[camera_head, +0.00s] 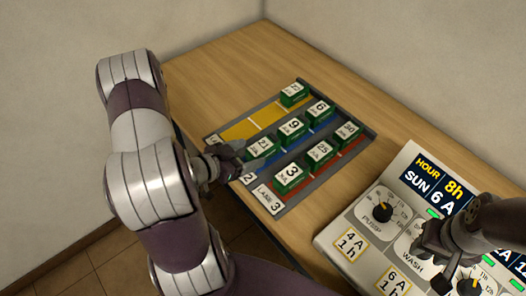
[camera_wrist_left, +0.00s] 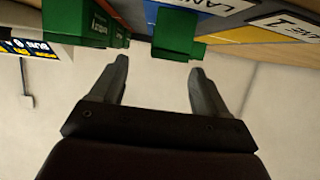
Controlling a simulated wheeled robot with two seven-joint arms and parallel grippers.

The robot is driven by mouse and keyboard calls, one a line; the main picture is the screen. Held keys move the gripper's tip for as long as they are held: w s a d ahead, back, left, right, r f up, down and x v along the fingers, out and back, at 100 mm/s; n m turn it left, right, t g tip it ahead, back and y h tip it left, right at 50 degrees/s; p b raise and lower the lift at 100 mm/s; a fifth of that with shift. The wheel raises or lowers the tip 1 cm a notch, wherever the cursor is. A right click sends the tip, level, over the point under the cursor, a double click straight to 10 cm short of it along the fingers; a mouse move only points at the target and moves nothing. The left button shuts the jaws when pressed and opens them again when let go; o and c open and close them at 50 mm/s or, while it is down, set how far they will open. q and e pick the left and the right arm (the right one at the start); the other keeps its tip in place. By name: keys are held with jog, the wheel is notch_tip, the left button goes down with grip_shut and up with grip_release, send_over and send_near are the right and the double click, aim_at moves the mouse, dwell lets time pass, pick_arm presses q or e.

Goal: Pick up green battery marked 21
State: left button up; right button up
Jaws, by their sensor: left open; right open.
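The green battery marked 21 (camera_head: 259,148) has a white top label and sits at the near end of the blue middle lane. My left gripper (camera_head: 239,160) is open and empty, just left of this battery, with its fingers pointing at it. In the left wrist view a green battery (camera_wrist_left: 178,35), probably the same one, shows beyond the open left fingertips (camera_wrist_left: 160,68), apart from them. Its label is not readable there. My right gripper (camera_head: 432,263) is open above the control panel, its fingers partly hidden.
Other green batteries stand close by: 9 (camera_head: 292,129) behind in the same lane, and 3 (camera_head: 291,174) in the red lane. The lane tray (camera_head: 324,180) lies on a wooden table (camera_head: 215,75). The control panel (camera_head: 340,232) is at right. The yellow lane's near part is empty.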

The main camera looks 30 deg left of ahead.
aim_at(260, 147)
pick_arm(q)
jog(key=x, duration=0.5)
jog(key=a+x, duration=0.1)
jog(key=x, duration=0.1)
jog(key=shift+w+d+f+p, duration=0.15)
jog(key=shift+w+f+p, duration=0.2)
jog(key=shift+w, duration=0.05)
jog(key=shift+s+r, duration=0.1)
jog(key=shift+s, duration=0.05)
jog(key=c, duration=1.3)
grip_shut()
jog(key=shift+r, duration=0.15)
